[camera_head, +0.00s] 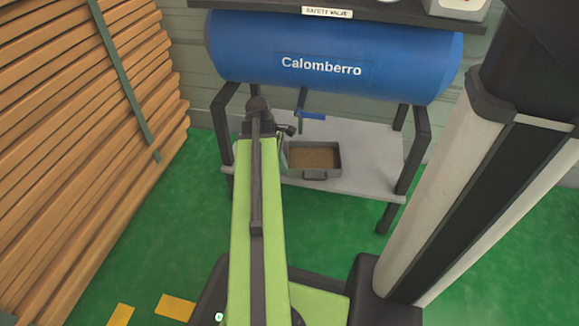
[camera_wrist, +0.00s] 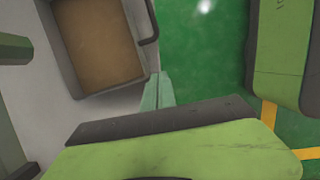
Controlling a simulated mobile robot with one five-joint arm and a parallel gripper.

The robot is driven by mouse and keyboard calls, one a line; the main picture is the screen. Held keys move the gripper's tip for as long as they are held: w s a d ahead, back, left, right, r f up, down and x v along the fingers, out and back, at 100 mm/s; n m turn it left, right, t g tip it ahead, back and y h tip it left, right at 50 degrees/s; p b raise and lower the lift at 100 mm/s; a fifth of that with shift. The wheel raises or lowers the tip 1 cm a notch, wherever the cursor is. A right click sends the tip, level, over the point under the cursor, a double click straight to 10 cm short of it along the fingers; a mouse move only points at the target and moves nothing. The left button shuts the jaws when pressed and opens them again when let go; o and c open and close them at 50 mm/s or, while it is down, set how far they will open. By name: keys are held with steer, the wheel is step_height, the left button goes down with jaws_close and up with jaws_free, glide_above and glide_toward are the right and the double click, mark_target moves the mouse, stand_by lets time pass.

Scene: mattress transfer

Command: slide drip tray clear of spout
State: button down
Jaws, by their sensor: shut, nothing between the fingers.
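The drip tray (camera_head: 314,173) is a grey rectangular pan with a brown inside and a handle on its front side. It rests on the light shelf under the blue tank, below the spout (camera_head: 302,101) with its blue lever (camera_head: 312,116). In the wrist view the tray (camera_wrist: 110,87) fills the upper left, with its handle (camera_wrist: 153,24) on the right. My gripper (camera_wrist: 158,80) is shut and empty, its pale green fingers near the tray's handle-side corner. Whether they touch the tray is unclear. In the head view my arm hides most of the gripper, left of the tray.
The blue tank (camera_head: 335,58) hangs over the shelf (camera_head: 365,150) on dark legs (camera_head: 411,160). Stacked wooden planks (camera_head: 75,130) stand at the left. Green floor (camera_head: 170,235) lies open in front of the shelf. Yellow markings (camera_head: 174,307) are on the floor.

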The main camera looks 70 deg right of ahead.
steer(key=p+v, duration=0.3)
steer(key=v, duration=0.2)
steer(key=shift+w+r+p, duration=0.1)
steer(key=shift+r+p, duration=0.2)
steer(key=shift+p, duration=0.1)
steer(key=c, duration=2.2)
jaws_free()
